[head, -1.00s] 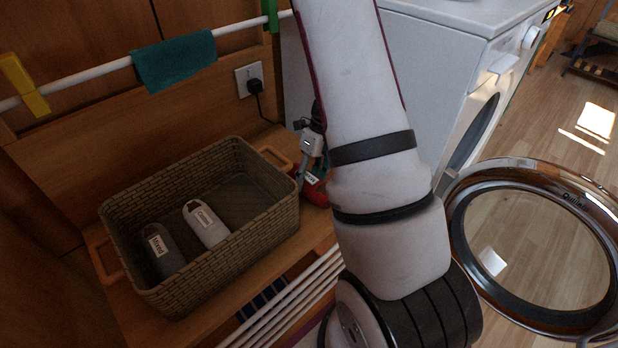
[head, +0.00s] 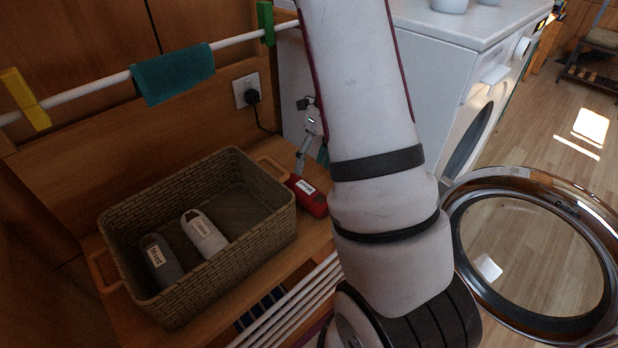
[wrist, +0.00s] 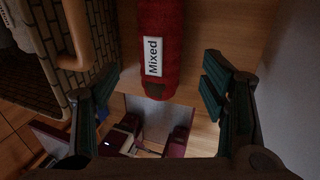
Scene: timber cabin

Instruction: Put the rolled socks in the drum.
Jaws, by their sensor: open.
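Three rolled socks show in the head view. A red roll (head: 309,198) lies on the wooden bench, right of the basket; the wrist view shows its "Mixed" label (wrist: 153,57). A grey roll (head: 160,262) and a white roll (head: 204,234) lie in the basket, both labelled. My gripper (wrist: 158,85) is open and empty, its fingers on either side of the red roll's near end in the wrist view. In the head view it is above the roll, partly hidden by my arm. The washing machine (head: 440,75) has its door (head: 592,215) open; the drum's inside is hidden.
The woven basket (head: 277,232) has orange handles and fills most of the bench (head: 318,238). A white rail (head: 95,88) with a teal cloth (head: 172,73) runs along the wall above it. A socket with a plug (head: 246,90) is behind. The open door reaches over the floor at right.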

